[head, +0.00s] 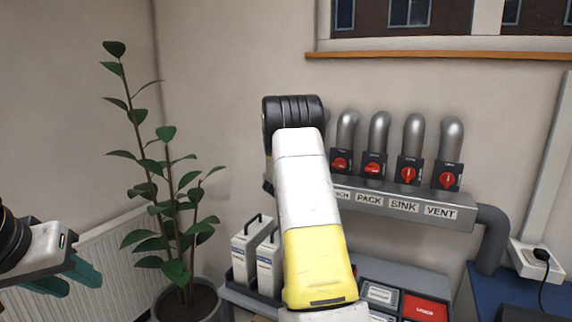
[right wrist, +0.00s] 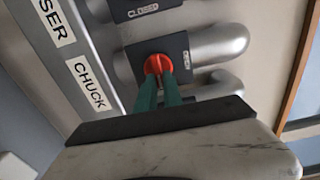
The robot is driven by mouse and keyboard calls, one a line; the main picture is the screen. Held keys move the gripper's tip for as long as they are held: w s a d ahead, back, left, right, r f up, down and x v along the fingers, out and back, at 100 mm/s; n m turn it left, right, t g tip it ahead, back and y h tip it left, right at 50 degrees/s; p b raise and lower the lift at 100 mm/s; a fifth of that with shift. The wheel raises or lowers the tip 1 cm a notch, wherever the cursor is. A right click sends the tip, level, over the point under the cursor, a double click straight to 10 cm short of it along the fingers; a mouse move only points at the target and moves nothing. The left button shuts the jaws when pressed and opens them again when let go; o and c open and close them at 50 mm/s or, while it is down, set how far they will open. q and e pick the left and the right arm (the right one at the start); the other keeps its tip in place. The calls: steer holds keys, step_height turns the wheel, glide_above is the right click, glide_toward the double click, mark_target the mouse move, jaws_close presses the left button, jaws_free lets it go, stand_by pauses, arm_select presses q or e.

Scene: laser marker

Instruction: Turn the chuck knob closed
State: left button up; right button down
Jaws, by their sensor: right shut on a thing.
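The chuck knob (right wrist: 157,63) is a round red knob on a dark valve plate, beside the white CHUCK label (right wrist: 90,84) in the right wrist view. The two teal fingers of my right gripper (right wrist: 159,82) are close together with their tips on the knob, shut on it. The fingertips cover part of it, so I cannot tell its exact turn. In the head view my right arm hides this knob and gripper. My left gripper (head: 68,277) is at the far left, away from the valves, with its teal fingers apart and empty.
Other red knobs (head: 408,174) sit under grey pipes along the labelled manifold (head: 462,213), close to one another. A potted plant (head: 172,203) and radiator (head: 95,262) stand left. White canisters (head: 246,250) stand below. A blue surface (head: 515,294) is at right.

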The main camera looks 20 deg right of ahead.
steer(key=c, duration=1.5)
jaws_free()
steer(key=shift+v, duration=3.9)
